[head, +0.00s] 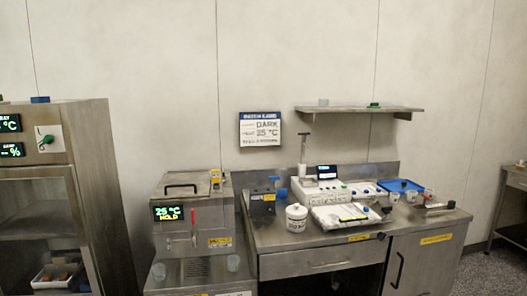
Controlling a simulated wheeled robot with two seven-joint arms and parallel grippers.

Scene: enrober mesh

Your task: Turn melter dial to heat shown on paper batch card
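The paper batch card (260,130) hangs on the wall above the worktop. A steel machine (212,222), which looks like the melter, stands left of the worktop. Its lit display (168,213) reads "25 °C" and "HOLD". A red upright handle (193,217) is on its front, and a black handle lies on its lid. I cannot clearly make out a dial on it. Neither of my grippers is in view.
A steel cabinet (100,170) at the left has a green knob (47,139) and two displays. The steel worktop (270,240) holds a white tub (296,217), a white device (320,190), a blue tray (400,185) and small cups. A shelf (350,110) hangs above.

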